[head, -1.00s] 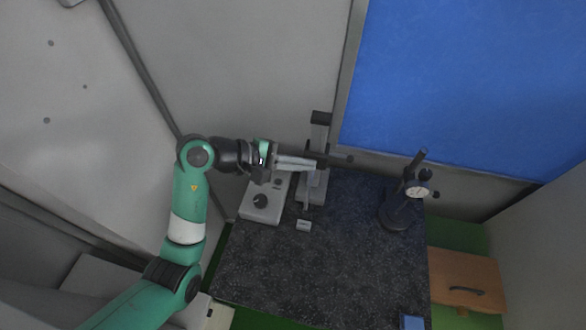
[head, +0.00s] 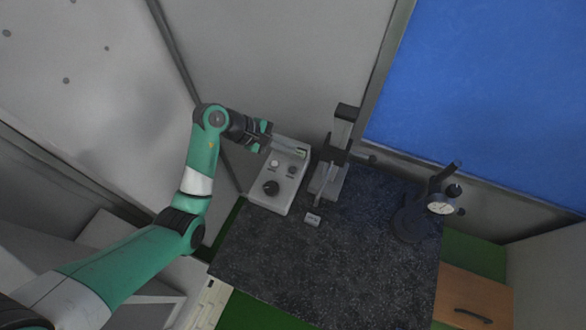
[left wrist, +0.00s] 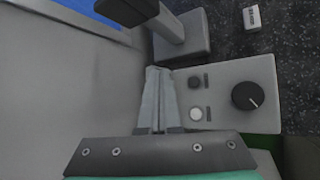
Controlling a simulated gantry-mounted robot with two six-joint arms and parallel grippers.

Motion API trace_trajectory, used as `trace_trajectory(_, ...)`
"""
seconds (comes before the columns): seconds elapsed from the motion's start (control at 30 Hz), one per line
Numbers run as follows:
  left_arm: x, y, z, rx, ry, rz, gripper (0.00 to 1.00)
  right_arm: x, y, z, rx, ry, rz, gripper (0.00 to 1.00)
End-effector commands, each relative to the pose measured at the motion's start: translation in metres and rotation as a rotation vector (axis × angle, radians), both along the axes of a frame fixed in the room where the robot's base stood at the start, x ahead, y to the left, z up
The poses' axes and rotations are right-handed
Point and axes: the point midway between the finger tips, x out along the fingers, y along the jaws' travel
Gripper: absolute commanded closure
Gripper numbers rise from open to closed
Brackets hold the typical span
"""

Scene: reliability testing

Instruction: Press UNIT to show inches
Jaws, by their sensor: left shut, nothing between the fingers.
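A light grey control box (head: 287,192) stands at the back left of the dark granite plate. It carries a black knob (head: 271,188), a white button (head: 274,162) and a dark button (head: 292,170). The labels are too small to read, so I cannot tell which is UNIT, and no inch readout is legible. My left gripper (head: 303,152) is shut and empty at the back end of the box. In the left wrist view its fingers (left wrist: 158,72) lie beside the box (left wrist: 235,65), left of both buttons, without visibly covering them. My right gripper is out of view.
A tall grey stand with a black head (head: 347,112) rises close right of the box. A small labelled block (head: 312,219) lies before it. A dial gauge (head: 440,208) on a black stand is further right. The granite plate's (head: 310,275) front is clear.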

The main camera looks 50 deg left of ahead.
Motion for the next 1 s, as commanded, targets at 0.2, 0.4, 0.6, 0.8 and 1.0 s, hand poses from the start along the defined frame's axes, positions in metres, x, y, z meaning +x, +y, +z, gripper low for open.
trace_trajectory(0.2, 0.0, 0.0, -0.023, 0.0, 0.0, 0.0, 1.0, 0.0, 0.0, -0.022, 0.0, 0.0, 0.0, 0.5)
trace_trajectory(0.4, 0.0, 0.0, -0.054, 0.0, 0.001, -0.001, 1.0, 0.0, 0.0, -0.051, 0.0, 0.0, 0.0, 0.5)
trace_trajectory(0.6, 0.0, 0.0, -0.078, 0.0, 0.0, 0.0, 1.0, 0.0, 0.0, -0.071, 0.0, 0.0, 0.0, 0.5)
trace_trajectory(0.8, 0.0, 0.0, -0.087, 0.0, -0.002, -0.001, 1.0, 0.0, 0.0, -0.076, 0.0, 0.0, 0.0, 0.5)
trace_trajectory(1.0, 0.0, 0.0, -0.086, 0.0, -0.001, -0.001, 1.0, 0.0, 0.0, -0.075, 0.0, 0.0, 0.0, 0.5)
